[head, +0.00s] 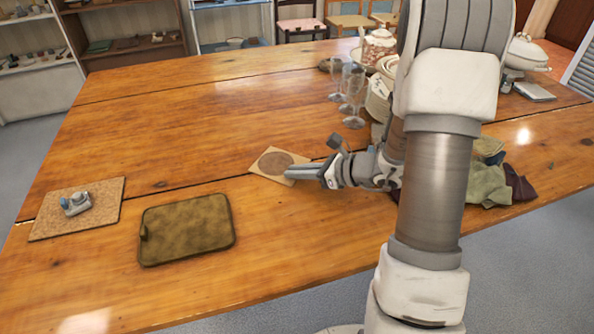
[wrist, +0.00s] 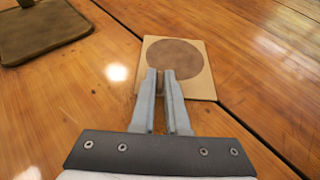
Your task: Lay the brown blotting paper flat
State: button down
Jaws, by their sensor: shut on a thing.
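A tan square sheet (head: 262,178) with a dark brown round in its middle shows at the tip of my gripper (head: 288,173). In the wrist view the sheet (wrist: 203,87) lies ahead, and my gripper's fingers (wrist: 160,74) are close together over its near edge, tips at the brown round (wrist: 175,58). They are shut on the sheet. It looks level, at or very near the tabletop; I cannot tell whether it touches all over. An olive-brown rounded mat (head: 190,229) lies on the table to the left, with a small raised bit at its left edge.
A cork board (head: 105,215) with a small grey-blue object (head: 75,203) lies at the far left of the wooden table (head: 200,120). Stemmed glasses (head: 354,100), stacked china and a teapot (head: 378,46) stand behind my arm. Crumpled cloths (head: 487,185) lie right. The middle left is clear.

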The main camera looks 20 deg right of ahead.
jog(key=c, duration=0.8)
grip_release()
jog(key=shift+c, duration=0.2)
jog(key=p+v, duration=0.4)
jog(key=v, duration=1.3)
jog(key=shift+s+d+p, duration=0.15)
jog(key=shift+p, duration=0.15)
